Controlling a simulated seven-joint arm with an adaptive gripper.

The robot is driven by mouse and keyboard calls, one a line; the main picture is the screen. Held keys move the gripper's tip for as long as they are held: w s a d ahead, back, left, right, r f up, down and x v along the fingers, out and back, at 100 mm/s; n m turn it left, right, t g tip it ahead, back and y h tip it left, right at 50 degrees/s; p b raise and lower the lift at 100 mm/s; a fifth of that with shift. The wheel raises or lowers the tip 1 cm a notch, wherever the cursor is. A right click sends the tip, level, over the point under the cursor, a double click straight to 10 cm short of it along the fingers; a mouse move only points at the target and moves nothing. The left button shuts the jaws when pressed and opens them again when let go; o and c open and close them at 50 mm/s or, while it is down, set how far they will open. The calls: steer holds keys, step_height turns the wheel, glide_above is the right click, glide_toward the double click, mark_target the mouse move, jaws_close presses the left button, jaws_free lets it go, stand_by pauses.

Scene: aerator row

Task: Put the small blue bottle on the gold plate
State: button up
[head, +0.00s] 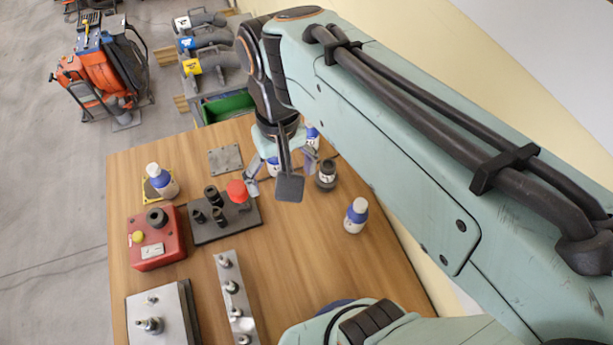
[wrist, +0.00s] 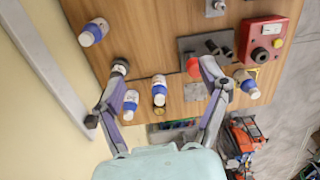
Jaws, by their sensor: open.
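Several white bottles with blue bands look alike, and I cannot tell which is the small one. One bottle (head: 272,167) is between the spread fingers of my gripper (head: 280,174), partly hidden in the head view; it also shows in the wrist view (wrist: 159,91). Another bottle (wrist: 130,104) is beside the left finger in that view. A third bottle (head: 355,216) stands apart at the right. The gold plate (head: 146,198) is at the far left, with a bottle (head: 163,181) that appears to stand on it. My gripper (wrist: 163,72) is open and holds nothing.
A dark jar (head: 325,177) stands close to the right finger in the head view. A dark block with black posts and a red knob (head: 237,191) is left of the gripper. A red button box (head: 157,240) and a bare grey plate (head: 225,159) are nearby.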

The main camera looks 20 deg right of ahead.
steer(key=s+d+f, duration=0.2)
steer(key=s+f, duration=0.2)
steer(key=s, duration=0.6)
